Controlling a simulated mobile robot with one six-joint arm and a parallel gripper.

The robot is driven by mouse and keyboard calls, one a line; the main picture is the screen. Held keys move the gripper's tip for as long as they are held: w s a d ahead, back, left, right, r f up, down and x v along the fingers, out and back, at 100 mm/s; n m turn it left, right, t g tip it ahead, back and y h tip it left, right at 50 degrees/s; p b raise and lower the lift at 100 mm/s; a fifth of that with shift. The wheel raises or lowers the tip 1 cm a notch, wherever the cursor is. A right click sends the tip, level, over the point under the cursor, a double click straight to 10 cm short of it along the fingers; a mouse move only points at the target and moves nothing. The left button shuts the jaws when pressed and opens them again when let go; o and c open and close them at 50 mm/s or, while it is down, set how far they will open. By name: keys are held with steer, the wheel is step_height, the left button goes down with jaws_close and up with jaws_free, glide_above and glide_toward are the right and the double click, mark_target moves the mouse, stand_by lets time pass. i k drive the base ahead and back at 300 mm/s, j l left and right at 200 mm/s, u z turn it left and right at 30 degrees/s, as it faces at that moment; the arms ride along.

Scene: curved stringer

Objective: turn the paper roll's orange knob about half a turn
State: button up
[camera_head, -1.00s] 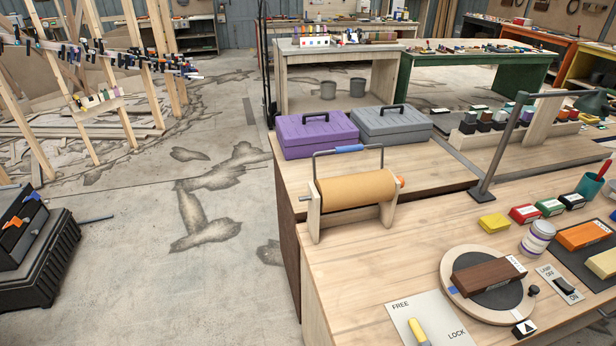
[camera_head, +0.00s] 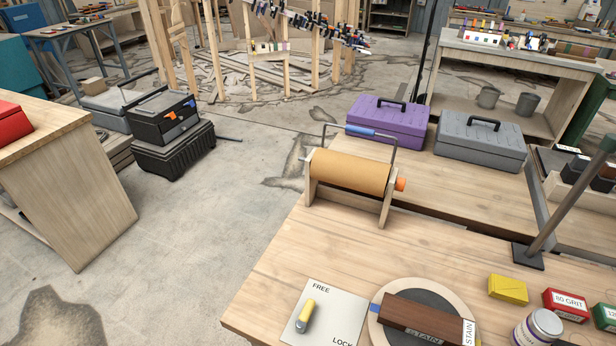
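The brown paper roll (camera_head: 346,172) lies between two wooden end supports on the light wooden bench (camera_head: 330,247). Its orange knob (camera_head: 401,184) sticks out at the roll's right end. A dark bar with a blue grip (camera_head: 361,131) stands over the roll's far side. Nothing touches the knob. My gripper is not in view.
A purple case (camera_head: 387,122) and a grey case (camera_head: 480,140) stand behind the roll. A FREE/LOCK plate with a yellow lever (camera_head: 307,312) and a round turntable (camera_head: 378,297) lie in front. A dark angled post (camera_head: 570,205) stands right. Bare bench surrounds the roll's front.

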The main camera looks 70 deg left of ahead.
mark_target(362, 175)
steer(key=i+u, duration=0.2)
steer(key=u, duration=0.3)
steer(key=i+l+u, duration=0.15)
steer(key=u, duration=0.35)
steer(key=i+l+u, duration=0.15)
steer(key=u, duration=0.35)
steer(key=i+l+u, duration=0.1)
steer(key=l+u, duration=0.15)
steer(key=u, duration=0.2)
steer(key=l+u, duration=0.25)
steer(key=u, duration=0.25)
steer(key=i+j+z, duration=0.15)
steer(key=j, duration=0.25)
steer(key=i+j+z, duration=0.15)
steer(key=j, duration=0.25)
steer(key=i+j+z, duration=0.15)
steer(key=j, duration=0.25)
steer(key=j+z, duration=0.2)
steer(key=j, duration=0.25)
